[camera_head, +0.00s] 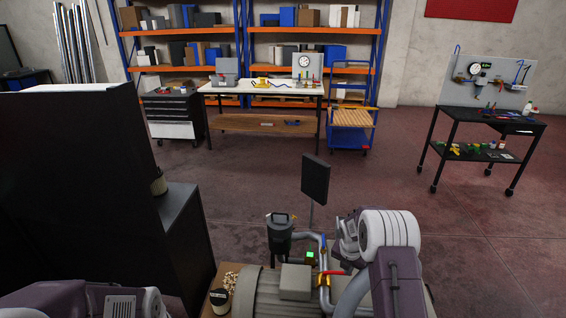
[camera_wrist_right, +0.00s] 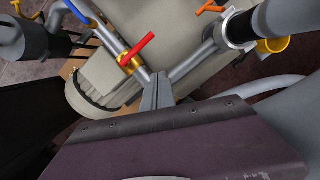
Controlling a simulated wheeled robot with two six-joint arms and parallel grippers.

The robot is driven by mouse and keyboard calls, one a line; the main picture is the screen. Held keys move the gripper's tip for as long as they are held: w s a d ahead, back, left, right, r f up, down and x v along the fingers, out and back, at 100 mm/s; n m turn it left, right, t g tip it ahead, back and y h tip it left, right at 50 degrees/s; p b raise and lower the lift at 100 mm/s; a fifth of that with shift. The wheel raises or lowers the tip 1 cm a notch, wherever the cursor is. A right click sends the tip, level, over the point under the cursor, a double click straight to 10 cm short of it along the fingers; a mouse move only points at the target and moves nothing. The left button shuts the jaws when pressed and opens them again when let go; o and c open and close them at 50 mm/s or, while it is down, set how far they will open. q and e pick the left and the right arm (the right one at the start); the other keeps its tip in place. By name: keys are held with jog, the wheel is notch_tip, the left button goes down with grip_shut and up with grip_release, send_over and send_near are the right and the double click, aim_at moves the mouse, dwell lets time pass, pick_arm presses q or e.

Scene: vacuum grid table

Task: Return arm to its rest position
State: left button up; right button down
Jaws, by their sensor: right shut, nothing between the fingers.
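My right arm (camera_head: 398,265), purple and white, reaches in from the bottom right of the head view, over the right side of the pump rig. In the wrist view my right gripper (camera_wrist_right: 156,90) has its two grey fingers together, with nothing between them. A red valve handle (camera_wrist_right: 137,48) on a brass body stands just up and left of the fingertips, apart from them as far as I can tell. The red handle also shows in the head view (camera_head: 337,272). Part of my left arm (camera_head: 85,302) shows at the bottom left; its gripper is out of view.
Grey pipes (camera_wrist_right: 190,65) and a large grey pump body (camera_head: 258,294) lie close around the right gripper. A dark screen (camera_head: 316,178) stands behind the rig. A tall black cabinet (camera_head: 75,190) blocks the left. Open floor (camera_head: 250,180) lies beyond, before a workbench (camera_head: 265,88).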

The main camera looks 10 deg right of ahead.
jog(key=w+a+r+t, duration=0.2)
jog(key=a+r, duration=0.1)
jog(key=r, duration=0.6)
jog(key=s+a+r+m, duration=0.3)
jog(key=s+a+r, duration=0.2)
jog(key=s+a, duration=0.15)
jog(key=s+a+f+m+g+y, duration=0.1)
jog(key=s+a+m, duration=0.1)
jog(key=s+m, duration=0.8)
jog(key=s+a+f+m+g+y, duration=0.1)
jog(key=s+a+m, duration=0.1)
jog(key=s+m, duration=0.7)
jog(key=m, duration=0.5)
jog(key=shift+s+a+f+m+g, duration=0.15)
jog(key=shift+s+f+m+g, duration=0.2)
jog(key=shift+s+m+g, duration=0.05)
